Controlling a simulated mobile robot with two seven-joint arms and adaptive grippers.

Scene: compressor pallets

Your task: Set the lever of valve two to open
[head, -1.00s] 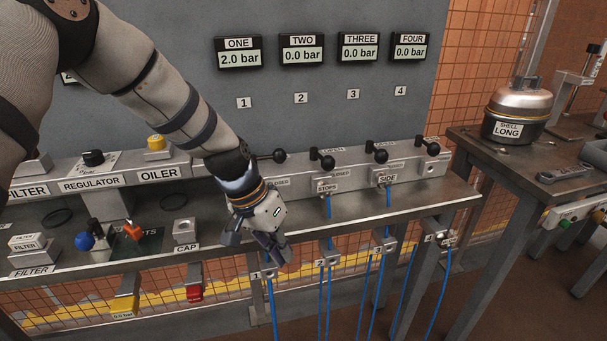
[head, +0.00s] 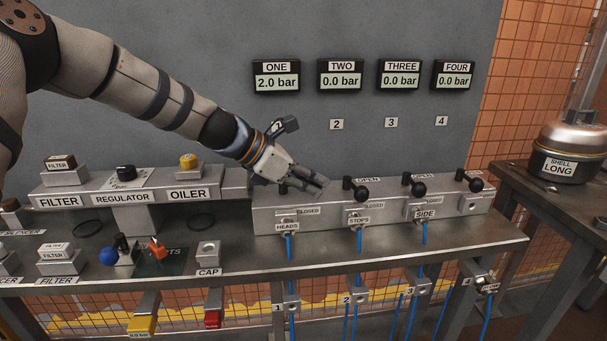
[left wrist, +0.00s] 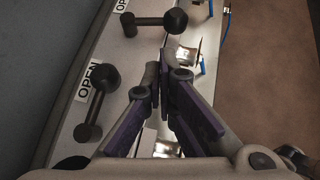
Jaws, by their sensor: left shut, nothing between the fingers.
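Valve two's black lever (head: 356,189) sits on the grey valve block, above the STOPS label (head: 359,221). In the left wrist view this lever (left wrist: 153,24) lies across the block, its knob towards the front side. Display TWO (head: 340,77) reads 0.0 bar. My left gripper (head: 322,187) is over the block just left of valve two's lever. Its fingers (left wrist: 165,55) are shut and empty, apparently apart from the lever. Valve one's lever (left wrist: 97,100) lies along the block beside an OPEN label (left wrist: 90,80); in the head view my gripper mostly hides it. My right gripper is not in view.
More levers, including valve three's (head: 414,187), stand to the right on the block. Display ONE (head: 276,76) reads 2.0 bar; THREE and FOUR read 0.0. Blue hoses (head: 359,240) hang in front. The regulator row (head: 123,197) is at left; a wall stands behind.

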